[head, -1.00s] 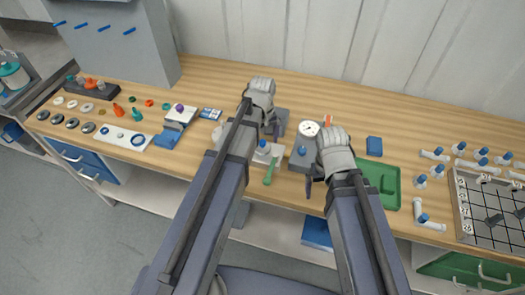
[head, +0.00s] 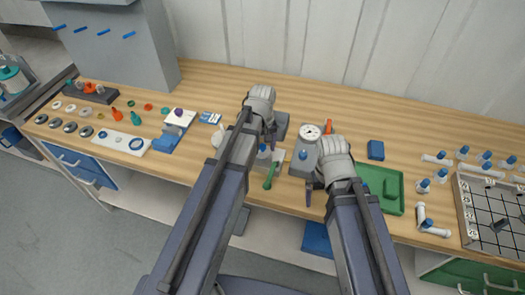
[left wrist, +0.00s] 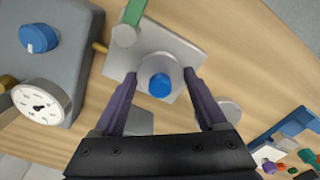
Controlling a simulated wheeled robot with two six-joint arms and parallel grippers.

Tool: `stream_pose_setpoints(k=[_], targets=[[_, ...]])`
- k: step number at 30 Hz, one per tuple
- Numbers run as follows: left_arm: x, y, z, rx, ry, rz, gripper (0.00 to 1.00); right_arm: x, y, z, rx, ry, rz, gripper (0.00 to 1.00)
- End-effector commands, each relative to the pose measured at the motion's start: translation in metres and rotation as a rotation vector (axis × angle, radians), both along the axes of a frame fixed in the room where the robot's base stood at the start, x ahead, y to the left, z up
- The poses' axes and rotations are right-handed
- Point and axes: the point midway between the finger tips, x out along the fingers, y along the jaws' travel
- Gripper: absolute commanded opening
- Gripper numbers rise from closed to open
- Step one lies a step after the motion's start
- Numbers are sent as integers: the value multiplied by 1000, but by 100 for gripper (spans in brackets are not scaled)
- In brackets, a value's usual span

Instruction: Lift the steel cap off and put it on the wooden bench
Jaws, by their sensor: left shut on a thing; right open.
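The steel cap (left wrist: 160,64) is a round grey disc with a blue knob (left wrist: 160,86) on top, in the middle of the left wrist view. It is over a pale square plate (left wrist: 186,45) with a green handle (left wrist: 133,14); I cannot tell whether it touches what is below. My left gripper (left wrist: 161,74) is shut on the cap, one finger on each side. In the head view my left gripper (head: 267,139) partly hides the cap. My right gripper (head: 311,190) is open and empty by the bench's front edge. The wooden bench (head: 225,80) runs across the head view.
A grey block with a round dial (head: 310,132) and blue knob stands right of the cap. A green tray (head: 397,203) lies beside my right arm. Rings and small bottles (head: 117,113) are at left, white fittings at right. The back of the bench is bare.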

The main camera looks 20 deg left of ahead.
Motion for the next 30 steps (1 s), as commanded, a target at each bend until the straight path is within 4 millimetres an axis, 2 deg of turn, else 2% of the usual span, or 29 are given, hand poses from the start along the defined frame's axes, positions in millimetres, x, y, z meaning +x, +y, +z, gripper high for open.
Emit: stream_pose_setpoints(k=[1, 8, 20, 26, 30], targets=[[0, 0, 0, 0, 0, 0, 31, 0, 0, 0, 0, 0, 0, 100], [0, 0, 0, 0, 0, 0, 6, 0, 0, 0, 0, 0, 0, 100], [0, 0, 7, 0, 0, 0, 6, 0, 0, 7, 0, 0, 0, 100], [0, 0, 26, 0, 0, 0, 6, 0, 0, 26, 0, 0, 0, 100], [0, 0, 46, 0, 0, 0, 6, 0, 0, 46, 0, 0, 1, 100]])
